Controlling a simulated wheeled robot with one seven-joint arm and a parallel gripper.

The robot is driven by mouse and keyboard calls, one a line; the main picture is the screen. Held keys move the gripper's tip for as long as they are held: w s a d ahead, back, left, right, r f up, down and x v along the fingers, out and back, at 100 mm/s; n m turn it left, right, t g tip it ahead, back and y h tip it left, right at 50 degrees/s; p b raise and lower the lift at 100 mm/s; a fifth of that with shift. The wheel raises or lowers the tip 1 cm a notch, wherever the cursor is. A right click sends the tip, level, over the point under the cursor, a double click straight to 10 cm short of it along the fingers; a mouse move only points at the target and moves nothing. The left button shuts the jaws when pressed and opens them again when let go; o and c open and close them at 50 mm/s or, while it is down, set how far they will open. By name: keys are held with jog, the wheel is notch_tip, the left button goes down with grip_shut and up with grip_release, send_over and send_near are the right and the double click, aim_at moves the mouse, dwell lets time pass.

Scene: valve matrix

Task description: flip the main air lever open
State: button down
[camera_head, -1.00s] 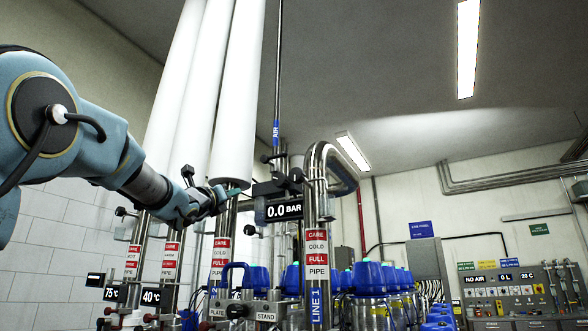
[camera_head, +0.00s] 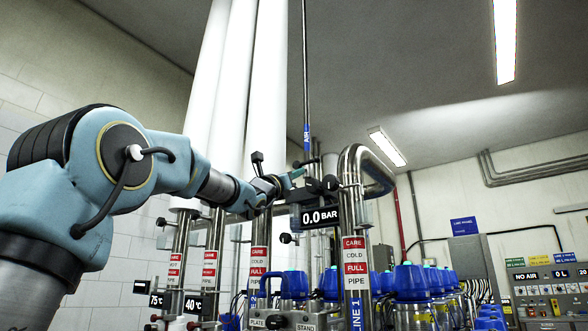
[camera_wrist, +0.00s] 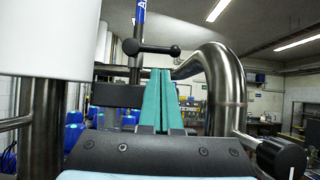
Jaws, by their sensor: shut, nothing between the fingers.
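The air pipe with a blue AIR label (camera_head: 306,135) comes down from the ceiling. A black lever with a ball end (camera_wrist: 152,48) sits across it, roughly level in the wrist view. The lever also shows small in the head view (camera_head: 303,163), just beyond my fingertips. My gripper (camera_head: 296,174) is shut and empty, left of the lever and above the 0.0 BAR display (camera_head: 319,217). In the wrist view its teal fingers (camera_wrist: 160,100) are pressed together and point at the lever from below. I cannot tell whether they touch it.
A bent steel pipe (camera_wrist: 222,75) stands close on the right, with a black knob (camera_wrist: 280,158) low beside it. A thick white pipe (camera_wrist: 50,40) hangs close on the left. Several blue-topped containers (camera_head: 410,280) stand below. NO AIR shows on a far panel (camera_head: 530,276).

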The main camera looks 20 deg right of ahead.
aim_at(309, 162)
jog(key=p+x, duration=0.3)
jog(key=x, duration=0.2)
jog(key=shift+w+d+r, duration=0.15)
jog(key=shift+d+r, duration=0.05)
jog(key=shift+d, duration=0.1)
jog(key=shift+n, duration=0.3)
jog(key=shift+r+n+t+y+b, duration=0.15)
jog(key=shift+n+t+y+b, duration=0.35)
jog(key=shift+n+t, duration=0.45)
